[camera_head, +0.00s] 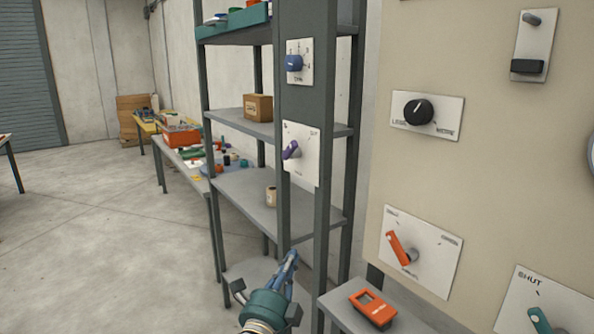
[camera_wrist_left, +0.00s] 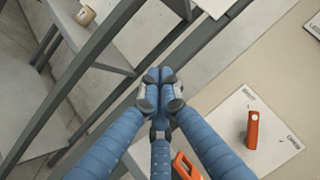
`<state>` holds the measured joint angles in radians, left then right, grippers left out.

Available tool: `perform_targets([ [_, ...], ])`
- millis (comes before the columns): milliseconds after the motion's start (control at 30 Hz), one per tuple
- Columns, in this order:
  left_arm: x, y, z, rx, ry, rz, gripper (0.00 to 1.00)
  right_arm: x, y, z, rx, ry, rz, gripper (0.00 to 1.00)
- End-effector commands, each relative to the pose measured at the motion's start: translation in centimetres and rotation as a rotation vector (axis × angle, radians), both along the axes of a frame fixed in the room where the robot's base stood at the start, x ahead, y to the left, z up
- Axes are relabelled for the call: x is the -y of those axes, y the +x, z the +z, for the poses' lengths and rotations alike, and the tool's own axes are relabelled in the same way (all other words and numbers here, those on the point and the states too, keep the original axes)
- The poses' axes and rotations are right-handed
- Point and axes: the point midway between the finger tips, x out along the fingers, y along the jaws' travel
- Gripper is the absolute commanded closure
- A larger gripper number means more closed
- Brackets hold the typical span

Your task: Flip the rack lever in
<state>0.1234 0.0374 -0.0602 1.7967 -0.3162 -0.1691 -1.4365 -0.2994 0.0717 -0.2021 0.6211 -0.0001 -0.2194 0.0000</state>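The rack lever (camera_head: 291,150) is a small purple handle on a white plate (camera_head: 305,165) fixed to the grey rack's front post. It tilts, with its lower end towards the left. The plate reads "OUT" at its upper right; the mark at its upper left is too small to read. My left gripper (camera_head: 290,260) is low in front of the rack, below the lever and apart from it. In the left wrist view the blue fingers (camera_wrist_left: 158,76) meet at their tips with nothing seen between them. The lever does not clearly show there. My right gripper is out of view.
A blue dial (camera_head: 295,63) sits above the lever on the same post. At right, a beige panel carries a black knob (camera_head: 418,111) and an orange lever (camera_head: 399,248). An orange device (camera_head: 372,308) lies below.

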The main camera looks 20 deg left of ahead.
Motion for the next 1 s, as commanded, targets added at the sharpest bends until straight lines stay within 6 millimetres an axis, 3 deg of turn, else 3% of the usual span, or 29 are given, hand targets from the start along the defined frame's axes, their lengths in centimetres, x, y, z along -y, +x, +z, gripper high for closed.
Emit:
perform_targets([
  [33, 0.0, -0.1, 4.1, 0.093, 0.085, 0.019, 1.00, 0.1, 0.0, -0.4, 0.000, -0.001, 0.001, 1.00],
  [100, 0.1, -0.4, 8.4, 0.196, 0.200, 0.048, 1.00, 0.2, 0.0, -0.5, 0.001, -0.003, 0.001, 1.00],
  [233, 0.4, -0.9, 13.0, 0.313, 0.334, 0.093, 1.00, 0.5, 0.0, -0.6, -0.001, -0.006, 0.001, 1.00],
  [333, 0.5, -1.2, 14.1, 0.343, 0.370, 0.107, 1.00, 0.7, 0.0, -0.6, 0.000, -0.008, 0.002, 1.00],
  [700, 0.5, -0.9, 14.4, 0.344, 0.370, 0.105, 1.00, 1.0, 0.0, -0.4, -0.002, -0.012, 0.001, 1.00],
  [867, 0.6, 0.8, 15.6, 0.344, 0.368, 0.105, 1.00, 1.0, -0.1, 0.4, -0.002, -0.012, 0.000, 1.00],
  [1000, 0.7, 3.3, 17.2, 0.344, 0.368, 0.105, 1.00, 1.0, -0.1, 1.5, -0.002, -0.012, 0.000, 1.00],
])
